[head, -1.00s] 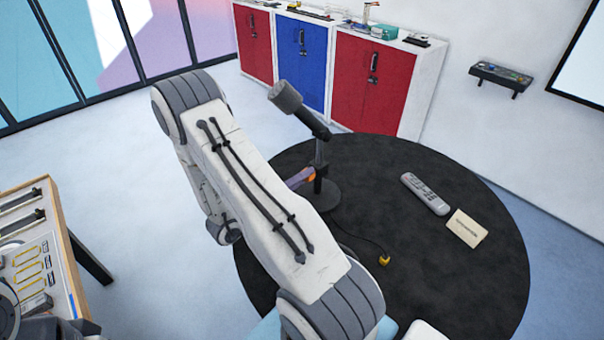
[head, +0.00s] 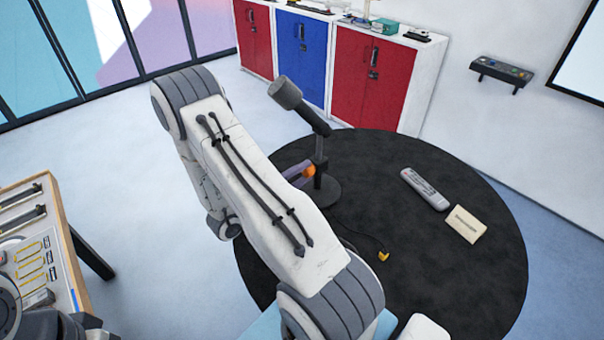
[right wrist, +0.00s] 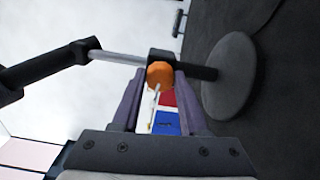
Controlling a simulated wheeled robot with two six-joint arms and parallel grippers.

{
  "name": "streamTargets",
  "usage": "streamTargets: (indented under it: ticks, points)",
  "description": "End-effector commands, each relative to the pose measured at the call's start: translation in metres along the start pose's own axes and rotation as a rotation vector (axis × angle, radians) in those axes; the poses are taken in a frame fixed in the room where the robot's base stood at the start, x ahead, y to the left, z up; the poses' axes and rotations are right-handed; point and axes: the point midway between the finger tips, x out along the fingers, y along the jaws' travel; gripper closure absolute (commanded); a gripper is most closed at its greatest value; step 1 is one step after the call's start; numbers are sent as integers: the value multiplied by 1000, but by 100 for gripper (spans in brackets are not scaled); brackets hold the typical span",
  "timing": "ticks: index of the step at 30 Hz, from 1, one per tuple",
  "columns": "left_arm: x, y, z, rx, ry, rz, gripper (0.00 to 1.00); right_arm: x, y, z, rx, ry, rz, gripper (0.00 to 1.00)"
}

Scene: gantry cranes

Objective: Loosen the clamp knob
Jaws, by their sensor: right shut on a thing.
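The orange clamp knob (head: 309,171) sits on the upright post of a black desk microphone stand (head: 322,191). A grey microphone head (head: 285,93) tops its tilted arm. My right gripper (head: 300,170) reaches the knob from the left with its purple fingers. In the right wrist view the knob (right wrist: 160,73) lies between the two fingertips, and the gripper (right wrist: 160,80) is shut on it. A thin pale rod runs from the knob toward the palm. The stand's round base (right wrist: 229,77) is to the right there. My left gripper is not in view.
The stand is on a round black table (head: 440,270). A grey remote (head: 425,189) and a cream card (head: 466,224) lie right of it. A cable ends in a yellow plug (head: 383,255). Red and blue cabinets (head: 301,55) stand behind. A workbench (head: 40,260) is at left.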

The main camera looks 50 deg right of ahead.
Motion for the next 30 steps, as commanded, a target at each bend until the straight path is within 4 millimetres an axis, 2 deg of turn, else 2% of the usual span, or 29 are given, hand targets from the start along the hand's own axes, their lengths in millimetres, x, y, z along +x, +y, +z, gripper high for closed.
streamTargets:
  ticks: [10, 11, 12, 13, 23, 26, 30]
  points:
    - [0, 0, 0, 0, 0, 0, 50, 0, -1, 0, -2, 2, -2, 100]
    - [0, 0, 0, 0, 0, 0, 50, 0, -1, 0, -2, 2, -2, 49]
    - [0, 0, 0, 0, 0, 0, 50, 0, -1, 0, -2, 2, -2, 34]
    - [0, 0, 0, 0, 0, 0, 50, 0, -1, 0, -2, 2, -2, 26]
    - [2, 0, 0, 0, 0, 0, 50, -2, -1, 0, -1, 1, -1, 26]
    - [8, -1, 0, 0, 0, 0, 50, -10, -2, -2, 0, 5, 0, 26]
    - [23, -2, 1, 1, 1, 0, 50, -35, -5, -2, 3, 9, -1, 26]
